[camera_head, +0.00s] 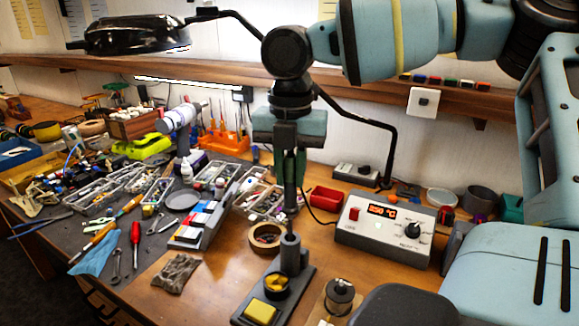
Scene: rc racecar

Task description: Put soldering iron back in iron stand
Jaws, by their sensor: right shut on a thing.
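My right gripper (289,157) comes down from above, shut on the soldering iron (290,195). The iron hangs upright, with its dark upper part between the fingers and its thin lower part pointing down. The iron stand (291,258) is directly below, a grey base with an upright tube, a round yellow-topped cup and a yellow sponge. The iron's lower end lines up with the tube's top in this view. I cannot tell whether it is inside the tube or how deep. My left gripper is not in view.
The soldering station (384,233) with a red display stands right of the stand. A tape roll (265,238) lies behind it, a solder spool (340,292) to its right. Parts trays and loose tools crowd the left. Some bare wood shows left of the stand (222,275).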

